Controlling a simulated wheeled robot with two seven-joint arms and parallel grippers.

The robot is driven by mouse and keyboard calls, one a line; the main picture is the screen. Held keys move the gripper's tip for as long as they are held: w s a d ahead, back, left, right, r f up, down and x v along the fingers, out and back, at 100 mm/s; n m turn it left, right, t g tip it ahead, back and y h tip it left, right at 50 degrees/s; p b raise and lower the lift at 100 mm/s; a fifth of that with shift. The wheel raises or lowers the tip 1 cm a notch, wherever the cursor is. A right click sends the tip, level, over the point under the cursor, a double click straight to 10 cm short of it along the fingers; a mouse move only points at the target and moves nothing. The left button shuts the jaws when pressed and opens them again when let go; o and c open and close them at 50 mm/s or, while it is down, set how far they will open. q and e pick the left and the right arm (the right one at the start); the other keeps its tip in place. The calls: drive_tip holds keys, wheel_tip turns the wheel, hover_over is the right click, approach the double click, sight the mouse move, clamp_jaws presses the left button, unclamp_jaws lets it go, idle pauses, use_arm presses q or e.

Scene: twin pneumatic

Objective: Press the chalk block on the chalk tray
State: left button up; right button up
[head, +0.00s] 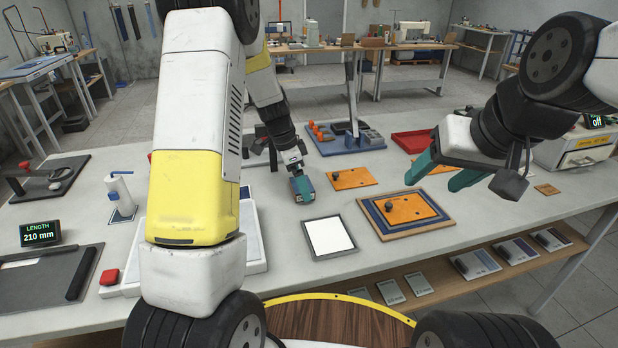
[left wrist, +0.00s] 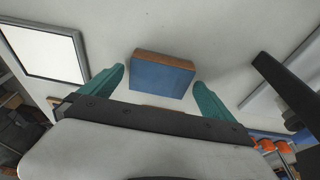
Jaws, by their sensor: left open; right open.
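A block with a blue face and brown edge (left wrist: 162,75), which looks like the chalk block, sits on the table between the fingers of my left gripper (left wrist: 160,82). Gaps show on both sides, so neither finger touches it. In the head view my left gripper (head: 301,188) is low over the table and mostly hides the block. A flat white panel in a dark frame (head: 328,237), probably the chalk tray, lies nearer the front edge; it also shows in the left wrist view (left wrist: 42,47). My right gripper (head: 433,185) is open and empty above the table's right part.
An orange plate on a blue and wooden board (head: 407,210) lies right of the framed panel. Another orange plate (head: 351,178) lies behind it. A blue tray with fittings (head: 345,140) and a red tray (head: 411,141) stand farther back. Bare table surrounds the framed panel.

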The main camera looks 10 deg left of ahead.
use_arm(q)
drive_tip(key=c, duration=1.4)
wheel_tip(320, 180, up, 10)
drive_tip(key=shift+f, duration=0.1)
